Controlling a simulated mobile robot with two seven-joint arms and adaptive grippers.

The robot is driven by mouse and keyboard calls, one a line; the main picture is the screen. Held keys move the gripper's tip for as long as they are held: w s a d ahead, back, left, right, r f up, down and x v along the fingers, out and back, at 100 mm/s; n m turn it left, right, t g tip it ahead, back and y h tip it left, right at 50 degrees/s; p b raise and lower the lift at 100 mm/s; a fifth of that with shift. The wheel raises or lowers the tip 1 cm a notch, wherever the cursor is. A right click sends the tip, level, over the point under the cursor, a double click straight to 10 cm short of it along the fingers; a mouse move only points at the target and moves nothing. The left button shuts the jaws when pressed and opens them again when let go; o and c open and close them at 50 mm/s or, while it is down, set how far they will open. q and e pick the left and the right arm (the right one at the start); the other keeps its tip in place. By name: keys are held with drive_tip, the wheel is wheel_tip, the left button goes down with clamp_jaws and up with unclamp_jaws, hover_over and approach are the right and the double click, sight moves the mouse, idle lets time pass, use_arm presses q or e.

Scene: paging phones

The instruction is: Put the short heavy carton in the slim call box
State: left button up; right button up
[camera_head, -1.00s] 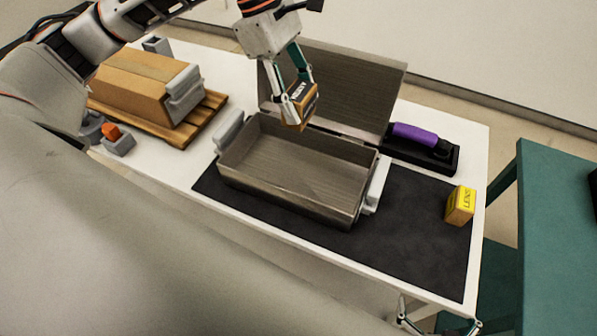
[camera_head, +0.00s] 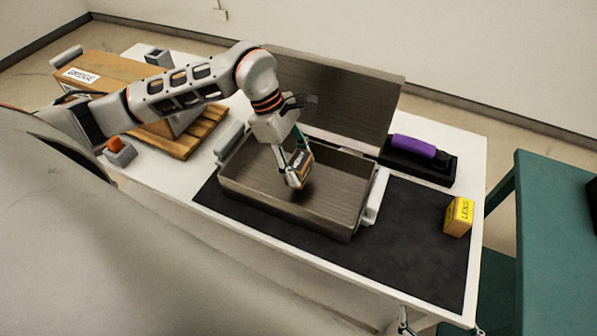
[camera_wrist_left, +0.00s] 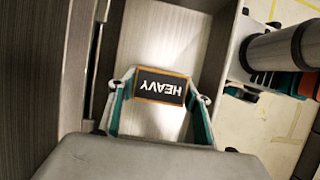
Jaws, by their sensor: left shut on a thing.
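The short heavy carton (camera_head: 300,170) is a small tan box with a black face, and reads HEAVY in the left wrist view (camera_wrist_left: 160,88). My left gripper (camera_head: 296,178) is shut on it, with a finger on each side. The open metallic-grey box (camera_head: 300,222), which I take for the slim call box, stands on the dark mat with its lid (camera_head: 345,100) raised behind. The carton is over its interior, within its walls as seen from above; its height above the floor is hard to tell. My right gripper (camera_head: 440,328) shows only its spread fingertips at the bottom edge.
A yellow LENS box (camera_head: 458,216) sits at the mat's right. A purple-handled thing in a black tray (camera_head: 420,158) lies right of the lid. A brown box (camera_head: 100,75) rests on a wooden pallet (camera_head: 190,140) at left. The mat's (camera_head: 415,245) front right is bare.

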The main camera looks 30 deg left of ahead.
use_arm(q)
drive_tip(key=shift+f, duration=1.75)
drive_tip(key=shift+f, duration=0.2)
drive_tip(key=o, duration=1.4)
